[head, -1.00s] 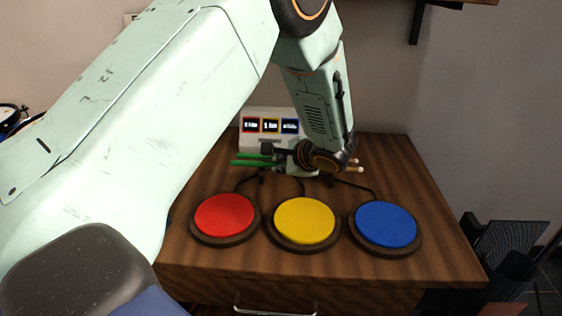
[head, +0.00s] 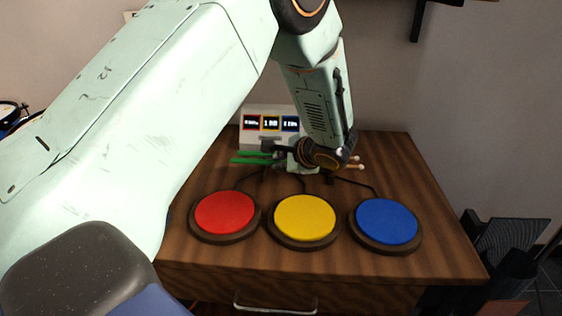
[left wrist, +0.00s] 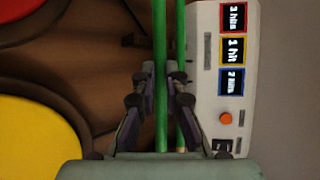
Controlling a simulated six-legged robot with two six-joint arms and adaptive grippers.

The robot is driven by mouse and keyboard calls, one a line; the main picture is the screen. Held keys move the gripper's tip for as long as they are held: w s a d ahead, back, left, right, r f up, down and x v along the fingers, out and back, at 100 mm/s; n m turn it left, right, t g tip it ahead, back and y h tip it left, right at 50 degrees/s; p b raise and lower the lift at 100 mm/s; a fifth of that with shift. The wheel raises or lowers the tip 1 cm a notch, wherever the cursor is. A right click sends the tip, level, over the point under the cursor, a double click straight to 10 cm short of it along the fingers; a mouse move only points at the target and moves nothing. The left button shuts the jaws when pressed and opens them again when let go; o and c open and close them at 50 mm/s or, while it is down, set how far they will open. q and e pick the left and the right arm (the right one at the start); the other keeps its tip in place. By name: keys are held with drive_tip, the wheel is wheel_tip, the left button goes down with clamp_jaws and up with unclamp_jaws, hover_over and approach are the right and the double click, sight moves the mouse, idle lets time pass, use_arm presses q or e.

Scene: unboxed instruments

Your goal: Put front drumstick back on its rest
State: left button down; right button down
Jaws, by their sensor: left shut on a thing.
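Two green drumsticks lie side by side behind the pads. The front drumstick (head: 249,161) is nearer to me; it also shows in the left wrist view (left wrist: 161,120). The rear drumstick (head: 254,153) runs beside it, and in the left wrist view (left wrist: 181,30) it passes behind one finger. My left gripper (head: 283,157) is over the sticks, and its fingers (left wrist: 165,82) are shut on the front drumstick. Pale stick tips show right of the wrist. My wrist hides the middle of the sticks, and I cannot make out the rest clearly. My right gripper is not in view.
Red (head: 225,213), yellow (head: 305,218) and blue (head: 387,222) drum pads stand in front of the sticks, with dark cables behind them. A white display box (head: 258,140) stands close behind. Bare wood table (head: 400,170) lies at the right.

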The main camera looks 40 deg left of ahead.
use_arm(q)
drive_tip(key=shift+f+b, duration=0.35)
drive_tip(key=shift+f, duration=0.05)
drive_tip(key=shift+f, duration=0.2)
drive_tip(key=shift+f+b, duration=0.2)
drive_tip(key=shift+b, duration=0.2)
drive_tip(key=c, duration=1.3)
unclamp_jaws()
drive_tip(key=shift+v, duration=3.8)
